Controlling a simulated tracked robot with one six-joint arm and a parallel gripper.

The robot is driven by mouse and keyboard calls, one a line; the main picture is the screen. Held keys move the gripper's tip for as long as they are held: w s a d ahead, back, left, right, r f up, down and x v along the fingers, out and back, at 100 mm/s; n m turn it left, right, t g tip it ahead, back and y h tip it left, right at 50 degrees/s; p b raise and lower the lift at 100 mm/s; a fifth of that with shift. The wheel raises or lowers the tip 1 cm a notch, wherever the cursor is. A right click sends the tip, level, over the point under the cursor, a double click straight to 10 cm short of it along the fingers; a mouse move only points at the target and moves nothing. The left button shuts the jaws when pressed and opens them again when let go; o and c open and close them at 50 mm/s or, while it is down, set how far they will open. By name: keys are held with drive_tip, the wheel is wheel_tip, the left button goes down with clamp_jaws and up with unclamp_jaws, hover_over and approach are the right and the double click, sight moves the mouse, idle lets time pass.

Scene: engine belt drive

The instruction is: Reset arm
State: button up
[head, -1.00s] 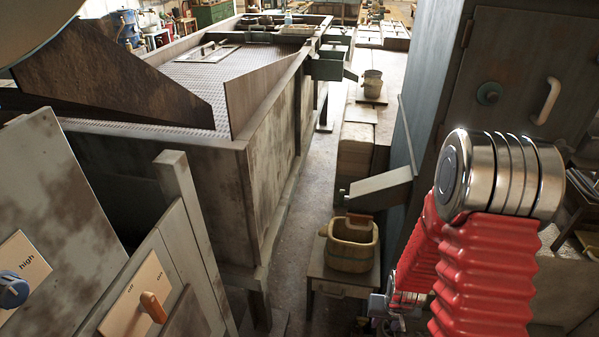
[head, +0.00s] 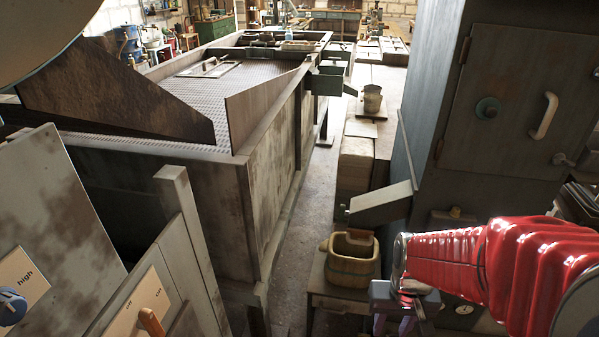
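My arm, in red ribbed sleeving, reaches in from the right edge of the head view and points left, roughly level. My gripper (head: 412,292) is at its left end, small and partly hidden by the arm's metal end. I cannot make out whether its fingers are open or shut, and no held object can be made out. It shows just right of a wooden bucket (head: 352,262) that stands on a small table; the distance between them is unclear.
A long metal tank with a perforated deck (head: 235,85) fills the left and middle. A grey cabinet (head: 520,110) with a white handle stands behind my arm. Panels with a blue knob (head: 12,306) and an orange switch (head: 151,321) are at lower left. A narrow floor aisle (head: 305,215) is clear.

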drive_tip(key=s+a+r+t, duration=0.2)
drive_tip(key=r, duration=0.7)
drive_tip(key=s+a+r+n+t, duration=0.1)
drive_tip(key=s+a+r+t, duration=0.1)
drive_tip(key=r, duration=0.7)
drive_tip(key=shift+s+a+r+t, duration=0.15)
drive_tip(key=shift+s+r+t, duration=0.2)
drive_tip(key=shift+s+t, duration=0.25)
drive_tip(key=shift+s, duration=0.1)
drive_tip(key=shift+c, duration=0.6)
